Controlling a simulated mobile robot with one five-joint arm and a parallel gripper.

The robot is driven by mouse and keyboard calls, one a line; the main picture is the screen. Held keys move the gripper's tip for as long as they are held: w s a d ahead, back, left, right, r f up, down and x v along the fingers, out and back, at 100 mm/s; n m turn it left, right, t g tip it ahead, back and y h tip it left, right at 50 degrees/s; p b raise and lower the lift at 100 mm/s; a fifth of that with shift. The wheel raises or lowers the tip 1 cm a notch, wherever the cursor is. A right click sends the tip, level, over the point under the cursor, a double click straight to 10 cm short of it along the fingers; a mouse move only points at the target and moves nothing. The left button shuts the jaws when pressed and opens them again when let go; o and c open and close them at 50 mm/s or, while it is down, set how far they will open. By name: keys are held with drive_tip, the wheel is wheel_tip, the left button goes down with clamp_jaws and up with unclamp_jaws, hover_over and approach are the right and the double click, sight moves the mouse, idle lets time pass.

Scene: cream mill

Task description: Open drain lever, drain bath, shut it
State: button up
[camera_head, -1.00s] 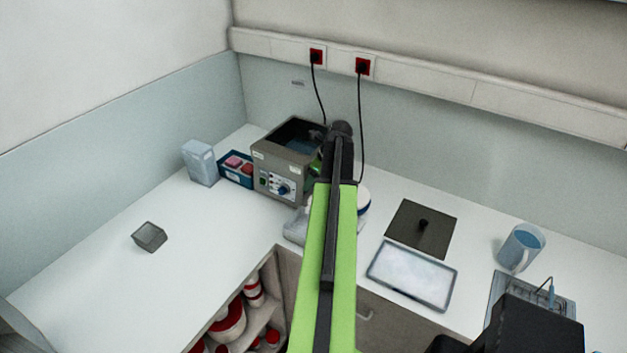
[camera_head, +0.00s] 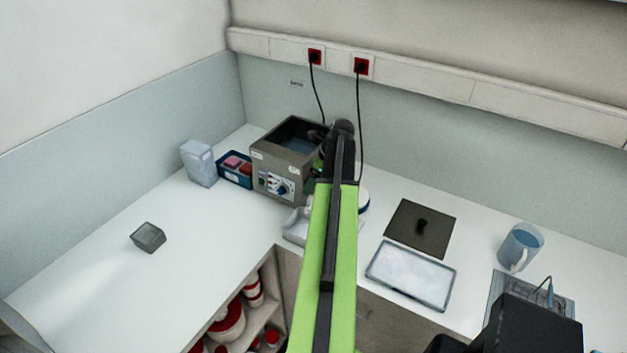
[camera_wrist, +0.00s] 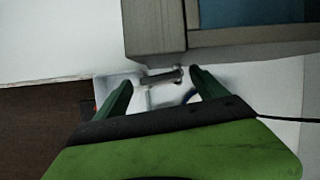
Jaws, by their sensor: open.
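The bath is a grey metal box (camera_head: 270,160) with an open top and water inside, at the back corner of the bench. In the wrist view its grey rim (camera_wrist: 154,28) and blue water (camera_wrist: 250,10) fill the top right. A short metal bar, seemingly the drain lever (camera_wrist: 160,76), sits just below the bath's edge. My gripper (camera_wrist: 160,90) is open, with one dark green finger on each side of the bar. I cannot tell whether either finger touches it. In the head view my arm hides the gripper's tips and the lever.
A white tray (camera_head: 295,228) stands under the bath's right front, partly behind my arm. A blue box with red items (camera_head: 236,168) and a pale carton (camera_head: 198,163) stand left of the bath.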

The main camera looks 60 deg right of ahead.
drive_tip(key=a+p+v, duration=0.1)
drive_tip(key=p+v, duration=1.5)
drive_tip(key=v, duration=0.1)
drive_tip(key=shift+d+r, duration=0.25)
drive_tip(key=shift+d, duration=0.2)
